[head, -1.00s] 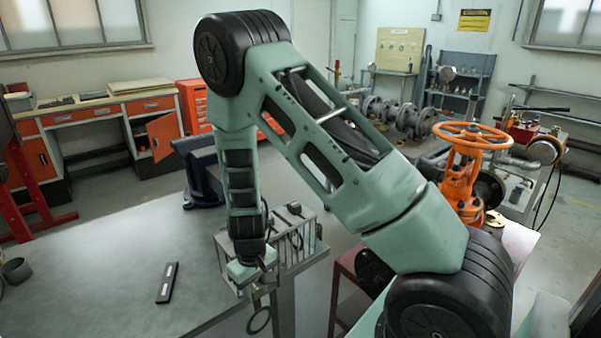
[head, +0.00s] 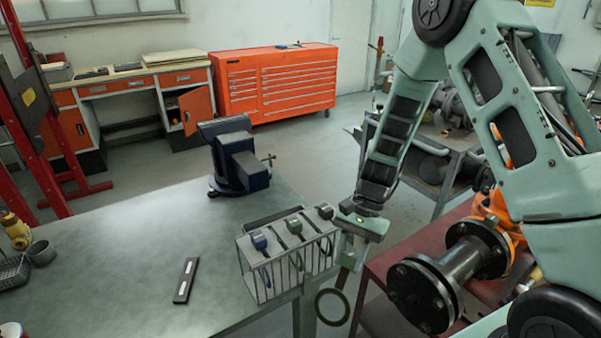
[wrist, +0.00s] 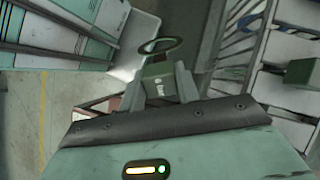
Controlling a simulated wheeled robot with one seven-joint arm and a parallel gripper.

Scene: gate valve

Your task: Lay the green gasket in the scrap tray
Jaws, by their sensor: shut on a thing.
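My gripper (head: 350,262) is beside the right end of a wire rack, beyond the table's edge. It is shut on the grip block of the green gasket (head: 333,292), a dark green ring that hangs below the fingers, clear of the rack. In the wrist view, the gripper (wrist: 160,84) holds the gasket's green block (wrist: 158,70) between its fingers, with the ring beyond the tips. I cannot tell for certain which thing is the scrap tray; a wire basket (head: 12,272) sits at the table's left edge.
The wire rack (head: 252,280) holds several hanging rings with blue, green and grey blocks. A dark bar (head: 186,280) lies on the table (head: 110,290). A vise (head: 240,160) stands behind. A flanged pipe (head: 440,285) on a red stand is close to the right of my gripper.

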